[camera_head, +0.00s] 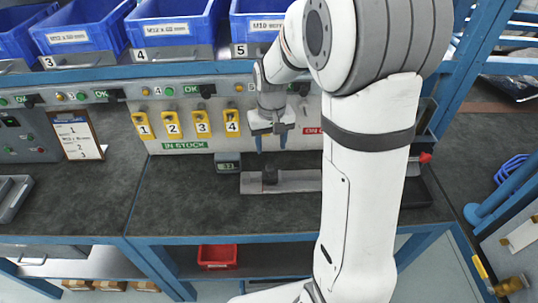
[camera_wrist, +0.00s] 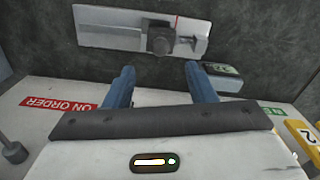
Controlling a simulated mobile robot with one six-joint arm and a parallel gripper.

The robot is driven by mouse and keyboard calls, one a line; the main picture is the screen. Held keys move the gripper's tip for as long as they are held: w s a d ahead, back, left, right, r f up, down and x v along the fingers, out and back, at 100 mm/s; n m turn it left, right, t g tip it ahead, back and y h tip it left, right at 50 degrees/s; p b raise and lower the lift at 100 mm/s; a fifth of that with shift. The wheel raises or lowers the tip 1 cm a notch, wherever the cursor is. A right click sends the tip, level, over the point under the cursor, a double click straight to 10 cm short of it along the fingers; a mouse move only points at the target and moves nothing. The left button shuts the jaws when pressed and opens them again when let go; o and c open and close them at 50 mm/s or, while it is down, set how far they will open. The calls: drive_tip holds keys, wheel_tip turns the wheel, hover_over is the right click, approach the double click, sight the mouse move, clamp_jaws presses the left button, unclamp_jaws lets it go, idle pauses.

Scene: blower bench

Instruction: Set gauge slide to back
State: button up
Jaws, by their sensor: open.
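The gauge is a light grey flat bar (camera_head: 300,180) on the dark bench top, with a dark block-like slide (camera_head: 270,176) standing on it near its left end. The arm hides the bar's right part in the head view. In the wrist view the bar (camera_wrist: 100,27) lies across the top, with the dark slide (camera_wrist: 160,40) right of its middle and a thin red line beside it. My gripper (camera_head: 271,146) is open and empty, with blue fingers pointing down, above and behind the slide. In the wrist view the fingertips (camera_wrist: 160,68) are apart from the slide.
A small display box (camera_head: 228,162) sits left of the bar. Yellow numbered tags (camera_head: 202,123) hang on the back panel, and blue bins (camera_head: 168,22) stand above. A clipboard (camera_head: 78,135) leans at the left. The bench front (camera_head: 200,210) is clear.

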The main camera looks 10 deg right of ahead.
sight(270, 166)
drive_tip(key=shift+w+f, duration=0.3)
drive_tip(key=shift+f, duration=0.4)
wheel_tip(270, 166, down, 7)
drive_tip(key=shift+f, duration=0.1)
clamp_jaws()
idle(0.3)
